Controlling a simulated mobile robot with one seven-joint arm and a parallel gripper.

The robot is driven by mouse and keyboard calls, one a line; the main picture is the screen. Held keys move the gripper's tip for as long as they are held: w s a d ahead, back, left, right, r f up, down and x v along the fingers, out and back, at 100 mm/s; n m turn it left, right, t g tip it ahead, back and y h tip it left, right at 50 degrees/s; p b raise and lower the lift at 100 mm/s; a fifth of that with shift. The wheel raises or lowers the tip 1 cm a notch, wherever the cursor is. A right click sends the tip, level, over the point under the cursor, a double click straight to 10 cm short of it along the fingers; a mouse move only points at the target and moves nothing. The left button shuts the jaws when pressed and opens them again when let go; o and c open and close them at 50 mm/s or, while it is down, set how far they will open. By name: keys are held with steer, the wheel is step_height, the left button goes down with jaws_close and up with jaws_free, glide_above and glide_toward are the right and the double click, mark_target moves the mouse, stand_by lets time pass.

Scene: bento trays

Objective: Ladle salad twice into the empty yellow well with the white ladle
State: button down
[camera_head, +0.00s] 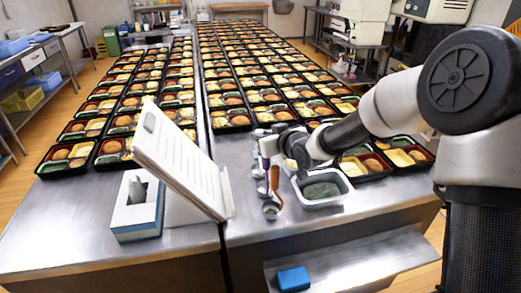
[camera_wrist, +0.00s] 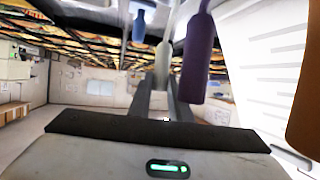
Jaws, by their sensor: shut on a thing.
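My gripper (camera_head: 286,150) is low over the near edge of the counter, beside a row of ladles. In the wrist view, my gripper (camera_wrist: 165,92) is shut on a pale grey-white handle (camera_wrist: 162,62), which I take to be the white ladle's. A purple handle (camera_wrist: 197,55) is close on its right. A white tub (camera_head: 322,202) holding green salad (camera_head: 321,190) stands just right of my gripper. The ladle's bowl cannot be made out. A bento tray (camera_head: 375,174) with yellow wells is partly behind my arm; I cannot tell which well is empty.
A brown-handled ladle (camera_head: 274,178) is close beside my gripper. A blue handle (camera_wrist: 138,22) shows in the wrist view. A white tilted panel (camera_head: 180,155) and a white-and-blue box (camera_head: 138,208) stand left. Long rows of filled trays cover the counter behind.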

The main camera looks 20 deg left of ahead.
step_height(320, 180, up, 10)
steer(key=p, duration=0.4)
steer(key=w+d+r+p, duration=0.2)
steer(key=w+d+p, duration=0.25)
steer(key=p, duration=0.25)
steer(key=w+d+p, duration=0.3)
steer(key=d+p, duration=0.3)
steer(key=d, duration=0.1)
step_height(320, 180, down, 11)
steer(key=b, duration=0.8)
steer(key=shift+s+f, duration=0.15)
steer(key=shift+f, duration=0.05)
steer(key=shift+r, duration=0.1)
step_height(320, 180, up, 9)
steer(key=p, duration=0.6)
steer(key=shift+p, duration=0.4)
